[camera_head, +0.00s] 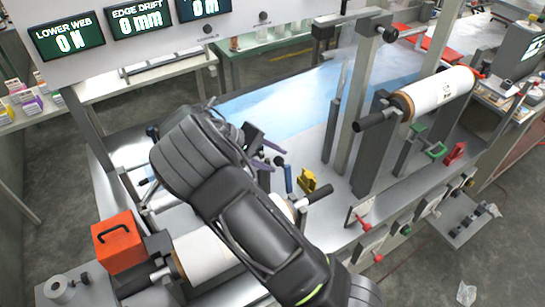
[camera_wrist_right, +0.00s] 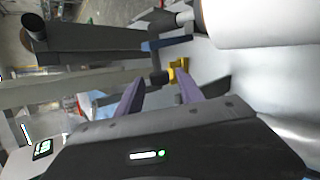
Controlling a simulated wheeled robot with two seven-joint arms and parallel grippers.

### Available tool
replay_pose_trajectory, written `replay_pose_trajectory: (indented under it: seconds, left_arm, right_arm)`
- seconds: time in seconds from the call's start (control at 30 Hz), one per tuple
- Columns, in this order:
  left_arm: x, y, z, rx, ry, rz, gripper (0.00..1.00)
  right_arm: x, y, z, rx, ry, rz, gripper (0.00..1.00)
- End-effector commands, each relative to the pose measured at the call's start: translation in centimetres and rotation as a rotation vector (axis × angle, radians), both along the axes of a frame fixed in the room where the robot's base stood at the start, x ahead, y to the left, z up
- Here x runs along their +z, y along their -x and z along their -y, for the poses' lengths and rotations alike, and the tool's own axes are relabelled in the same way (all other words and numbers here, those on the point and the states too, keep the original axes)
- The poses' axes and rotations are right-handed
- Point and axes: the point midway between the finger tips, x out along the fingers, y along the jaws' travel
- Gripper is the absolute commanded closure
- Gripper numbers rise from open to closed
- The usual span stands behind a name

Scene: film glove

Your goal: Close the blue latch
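The blue latch (camera_head: 288,178) is a small blue bar on the metal machine bed, just left of a yellow latch (camera_head: 307,181). In the right wrist view, the blue bar (camera_wrist_right: 166,43) lies beyond my fingertips, with the yellow piece (camera_wrist_right: 178,70) closer to them. My right gripper (camera_head: 270,154) is above and left of the blue latch in the head view. Its two purple fingers are apart with nothing held between them, as the right wrist view shows (camera_wrist_right: 160,88). I cannot tell whether they touch anything. My left gripper is not in view.
A white roll (camera_head: 205,255) lies partly under my right arm, beside an orange box (camera_head: 118,242). Another white roll (camera_head: 440,92) stands at the upper right near a green latch (camera_head: 436,152) and a red one (camera_head: 455,153). Metal uprights (camera_head: 352,95) rise behind the blue latch.

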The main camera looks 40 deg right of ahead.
Motion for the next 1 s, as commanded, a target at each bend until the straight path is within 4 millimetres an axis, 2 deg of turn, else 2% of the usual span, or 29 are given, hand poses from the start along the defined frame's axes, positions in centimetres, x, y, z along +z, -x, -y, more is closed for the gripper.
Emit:
replay_pose_trajectory:
  seconds: [0.07,0.5,1.0]
  left_arm:
    - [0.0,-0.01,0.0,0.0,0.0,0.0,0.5]
    - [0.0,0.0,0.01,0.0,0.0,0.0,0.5]
    - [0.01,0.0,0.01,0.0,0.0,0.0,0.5]
  right_arm:
    - [0.02,-0.01,-0.01,0.0,0.0,0.0,0.63]
    - [0.05,-0.03,-0.01,0.001,0.0,0.001,0.99]
    - [0.09,-0.05,0.01,0.001,0.001,0.001,1.0]
